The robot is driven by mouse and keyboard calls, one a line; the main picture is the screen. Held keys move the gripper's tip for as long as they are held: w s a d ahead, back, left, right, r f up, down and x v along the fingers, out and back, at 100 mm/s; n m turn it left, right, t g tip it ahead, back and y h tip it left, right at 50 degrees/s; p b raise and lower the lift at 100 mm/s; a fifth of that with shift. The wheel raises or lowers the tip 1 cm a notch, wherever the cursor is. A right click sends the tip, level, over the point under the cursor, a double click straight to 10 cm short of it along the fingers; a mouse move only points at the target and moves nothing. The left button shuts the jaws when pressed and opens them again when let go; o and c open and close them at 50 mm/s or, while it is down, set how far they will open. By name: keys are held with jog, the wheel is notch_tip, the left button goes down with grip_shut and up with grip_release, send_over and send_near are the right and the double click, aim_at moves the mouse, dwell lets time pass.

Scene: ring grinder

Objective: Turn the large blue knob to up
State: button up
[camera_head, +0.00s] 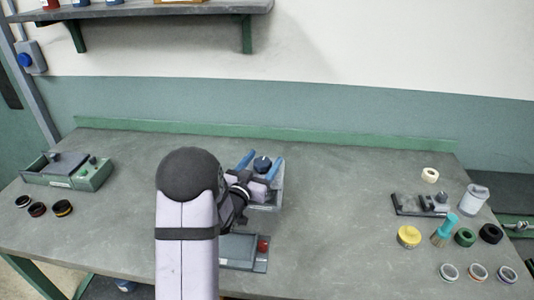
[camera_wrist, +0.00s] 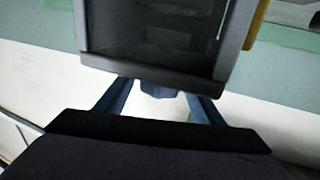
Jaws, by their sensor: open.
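A dark blue round knob (camera_head: 262,164) shows just past the wrist, at the middle of the table. My gripper (camera_head: 263,158) is open, with one blue finger on each side of this knob in the head view. I cannot tell whether they touch it. In the wrist view, a small blue piece (camera_wrist: 158,91) shows between the two spread fingers of my gripper (camera_wrist: 159,86), partly hidden by a grey frame. The knob's pointing direction is too small to read. Another blue knob (camera_head: 25,60) sits on a grey wall box (camera_head: 37,54) at the far left.
A green-grey unit (camera_head: 90,178) and several dark rings stand at the left of the table (camera_head: 335,200). A grey block with a red part (camera_head: 262,245) lies near my arm. A yellow round part (camera_head: 408,237), brush (camera_head: 445,229) and several rings lie right. The middle right is clear.

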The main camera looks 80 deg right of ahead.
jog(key=shift+p+x, duration=0.4)
jog(key=shift+x, duration=1.15)
jog(key=c, duration=1)
jog(key=shift+c, duration=0.2)
jog(key=shift+n+t+b, duration=0.3)
jog(key=shift+t+b, duration=0.2)
jog(key=shift+b, duration=0.1)
jog(key=shift+w+n+t+b, duration=0.25)
jog(key=shift+n+t+b, duration=0.2)
jog(key=shift+t, duration=0.25)
jog(key=shift+d, duration=0.1)
jog(key=o, duration=1)
jog(key=shift+o, duration=0.2)
